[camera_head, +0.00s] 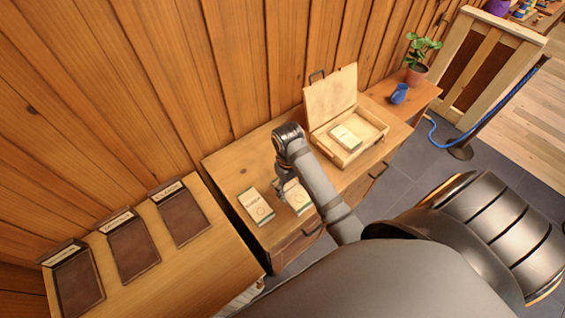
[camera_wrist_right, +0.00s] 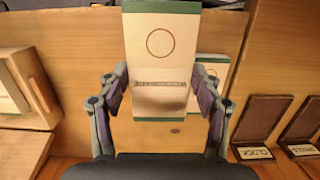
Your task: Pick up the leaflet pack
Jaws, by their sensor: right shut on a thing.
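A cream pack (camera_wrist_right: 162,55) with green end bands and a ring mark is between the fingers of my right gripper (camera_wrist_right: 161,82) in the right wrist view. The fingers press on its two long sides. In the head view this held pack (camera_head: 298,197) is partly hidden by my right gripper (camera_head: 284,187), low over the front left of the desk. A second similar pack (camera_head: 256,206) lies just left of it, and shows partly behind the held one in the wrist view (camera_wrist_right: 213,66). The printed names are too small or blurred to read surely. My left gripper is out of view.
An open wooden box (camera_head: 371,139) with a pale pack (camera_head: 346,136) inside stands on the desk (camera_head: 235,165). A blue mug (camera_head: 400,93) and potted plant (camera_head: 416,74) are beyond. Three dark labelled trays (camera_head: 132,250) lie on the left table. A plank wall rises behind.

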